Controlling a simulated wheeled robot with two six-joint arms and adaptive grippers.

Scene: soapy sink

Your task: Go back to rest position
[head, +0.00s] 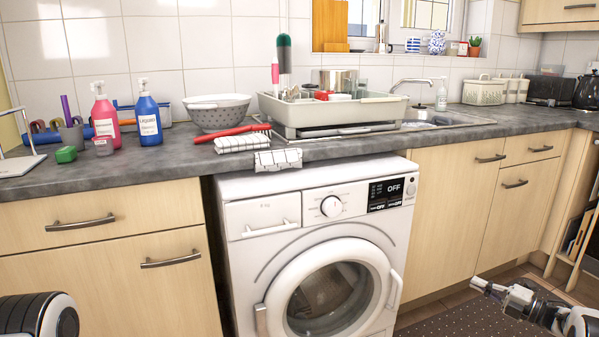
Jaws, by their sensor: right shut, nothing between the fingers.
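My right gripper (484,286) is low at the lower right, in front of the cupboards and above the dark floor mat. Its fingers are shut, with nothing held. It is well apart from the worktop. Only a white and black part of my left arm shows at the lower left corner; the left gripper itself is out of the picture. The sink (440,117) is set in the worktop at the back right, and its inside is mostly hidden.
The grey worktop (120,180) holds soap bottles, a colander (218,112), a grey tub (335,112) of dishes and folded cloths (243,143). A washing machine (310,240) stands below. A dotted mat (470,320) lies on the floor. The space before the cupboards looks clear.

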